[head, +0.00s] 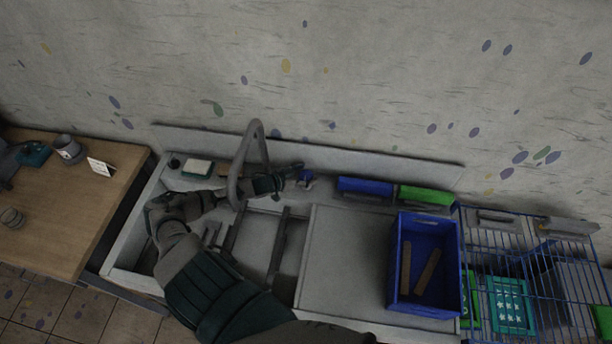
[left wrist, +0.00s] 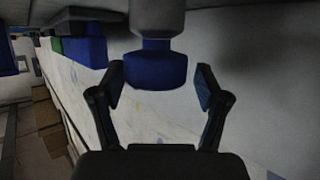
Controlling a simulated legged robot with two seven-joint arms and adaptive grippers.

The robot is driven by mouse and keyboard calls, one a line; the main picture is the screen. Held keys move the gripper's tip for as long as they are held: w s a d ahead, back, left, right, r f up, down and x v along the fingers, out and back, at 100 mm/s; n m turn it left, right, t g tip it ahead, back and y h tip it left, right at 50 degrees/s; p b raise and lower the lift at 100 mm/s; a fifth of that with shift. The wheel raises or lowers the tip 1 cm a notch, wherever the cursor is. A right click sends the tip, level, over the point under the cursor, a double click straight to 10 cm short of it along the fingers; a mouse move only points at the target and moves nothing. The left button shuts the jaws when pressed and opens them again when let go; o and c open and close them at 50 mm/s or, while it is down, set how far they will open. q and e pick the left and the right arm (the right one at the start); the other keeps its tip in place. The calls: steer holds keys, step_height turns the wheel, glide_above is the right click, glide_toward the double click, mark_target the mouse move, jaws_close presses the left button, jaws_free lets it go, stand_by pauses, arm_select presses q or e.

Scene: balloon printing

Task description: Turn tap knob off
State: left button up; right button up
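The tap knob is blue under a grey body; it fills the upper middle of the left wrist view (left wrist: 155,70) and shows small behind the sink in the head view (head: 305,177). The grey curved tap spout (head: 256,140) arches over the sink (head: 257,235). My left gripper (head: 293,171) reaches past the spout to the knob. In the left wrist view its two fingers (left wrist: 158,88) are spread apart, one on each side of the knob, with gaps showing. My right gripper is not in view.
A blue crate (head: 394,265) with brown pieces stands on the counter right of the sink. Blue (head: 366,187) and green (head: 426,195) items lie along the back ledge. A blue wire rack (head: 545,270) is at the right and a wooden table (head: 60,225) at the left.

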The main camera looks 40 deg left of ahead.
arm_select(q)
steer(key=shift+s+f, duration=0.15)
steer(key=shift+f, duration=0.05)
steer(key=shift+s, duration=0.3)
steer(key=v, duration=1.1)
steer(key=shift+a+r, duration=0.15)
steer(key=shift+r, duration=0.05)
steer(key=shift+s, duration=0.1)
